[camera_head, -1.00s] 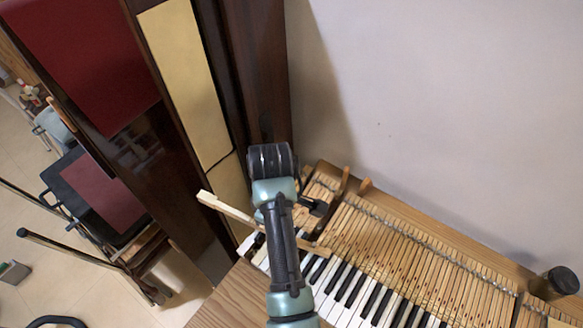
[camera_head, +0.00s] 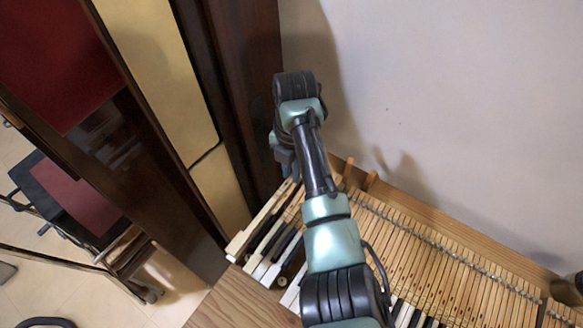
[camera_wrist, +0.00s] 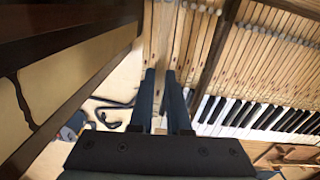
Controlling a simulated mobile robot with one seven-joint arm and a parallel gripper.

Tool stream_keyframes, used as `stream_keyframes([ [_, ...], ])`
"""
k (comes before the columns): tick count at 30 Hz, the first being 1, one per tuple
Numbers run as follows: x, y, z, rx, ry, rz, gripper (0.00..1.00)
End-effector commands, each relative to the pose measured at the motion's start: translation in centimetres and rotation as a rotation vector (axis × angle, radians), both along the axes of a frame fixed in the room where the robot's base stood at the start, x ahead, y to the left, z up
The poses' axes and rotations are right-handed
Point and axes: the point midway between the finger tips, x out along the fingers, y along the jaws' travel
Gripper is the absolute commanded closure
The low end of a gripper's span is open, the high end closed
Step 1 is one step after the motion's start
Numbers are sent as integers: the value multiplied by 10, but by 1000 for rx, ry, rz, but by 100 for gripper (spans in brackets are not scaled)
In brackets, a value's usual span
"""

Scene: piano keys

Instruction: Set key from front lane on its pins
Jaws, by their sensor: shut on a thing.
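The held key (camera_head: 258,222), a long pale wooden stick with a white front end, lies slanted at the left end of the keyboard. My gripper (camera_wrist: 160,76) is shut on it; in the wrist view its two dark fingers flank a pale wooden strip (camera_wrist: 157,38). In the head view my wrist and arm hide most of the grip. The key bed (camera_head: 289,268) shows a gap among the white and black keys near the left end. I cannot tell whether the key touches its pins.
The row of wooden key sticks (camera_head: 440,245) fills the keyboard to the right. A dark wooden piano side panel (camera_head: 250,90) stands close on the left. A white wall (camera_head: 460,90) is behind. The pale wood front edge (camera_head: 235,300) is bare. A dark cylinder (camera_head: 568,290) stands far right.

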Motion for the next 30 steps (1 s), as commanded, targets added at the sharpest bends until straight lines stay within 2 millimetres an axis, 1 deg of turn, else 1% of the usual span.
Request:
stream_keyframes([
  [22, -1, 0, -58, -1, 1, -3, 100],
  [30, 0, 0, -71, -1, 1, -3, 100],
])
